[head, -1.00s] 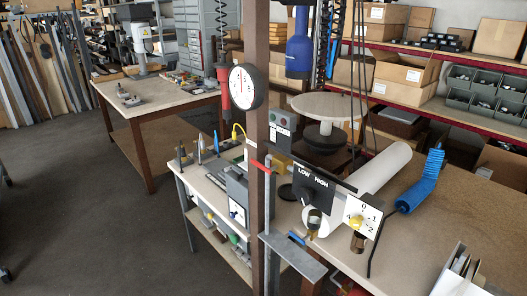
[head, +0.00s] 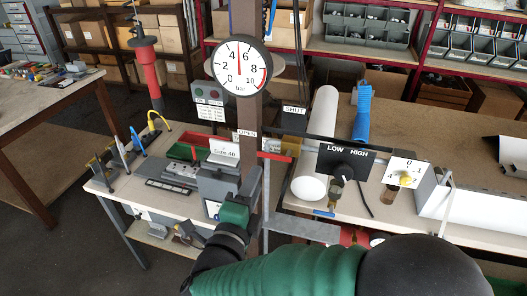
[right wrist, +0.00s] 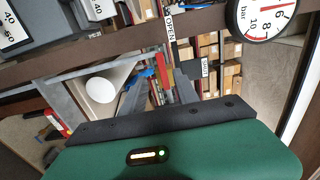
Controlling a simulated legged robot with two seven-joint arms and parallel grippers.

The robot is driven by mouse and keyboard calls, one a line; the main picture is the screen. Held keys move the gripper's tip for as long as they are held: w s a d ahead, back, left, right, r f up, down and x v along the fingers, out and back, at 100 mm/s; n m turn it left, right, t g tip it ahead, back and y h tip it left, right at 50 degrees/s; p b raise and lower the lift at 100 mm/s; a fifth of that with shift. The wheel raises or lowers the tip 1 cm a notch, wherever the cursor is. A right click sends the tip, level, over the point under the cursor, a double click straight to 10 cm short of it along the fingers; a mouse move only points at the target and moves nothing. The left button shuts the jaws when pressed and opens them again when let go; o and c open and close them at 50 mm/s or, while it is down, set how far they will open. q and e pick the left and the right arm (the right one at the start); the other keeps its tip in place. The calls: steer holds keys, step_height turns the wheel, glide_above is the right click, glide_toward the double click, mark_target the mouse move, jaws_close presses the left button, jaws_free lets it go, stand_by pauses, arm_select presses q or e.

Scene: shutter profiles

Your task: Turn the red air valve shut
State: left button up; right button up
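The red air valve's lever (head: 274,157) sticks out to the right from the brown post, roughly level. An OPEN label (head: 246,133) is on the post, and a SHUT label (head: 294,110) hangs to the upper right. In the right wrist view the red lever (right wrist: 162,68) shows as a narrow strip near the OPEN label (right wrist: 170,24). My right gripper (head: 234,208) is below and left of the lever, beside the post, apart from it. Its fingers (right wrist: 160,88) look parted and empty in the right wrist view. My left gripper is not in view.
A round bar gauge (head: 239,66) is on the post above the lever, its needle near 5. A LOW/HIGH box (head: 346,161) and a white dial plate (head: 404,172) stand to the right. A workbench (head: 125,185) with tools is left of the post.

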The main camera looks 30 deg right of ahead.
mark_target(265, 157)
steer(key=x, duration=0.3)
steer(key=p+x, duration=0.1)
steer(key=x, duration=0.2)
steer(key=w+x, duration=0.1)
steer(key=x, duration=0.2)
steer(key=shift+w+a+r, duration=0.1)
steer(key=shift+w, duration=0.05)
steer(key=shift+d, duration=0.55)
steer(key=c, duration=0.4)
jaws_close()
steer(key=shift+a+f, duration=0.1)
steer(key=shift+f, duration=0.1)
steer(key=shift+f, duration=0.2)
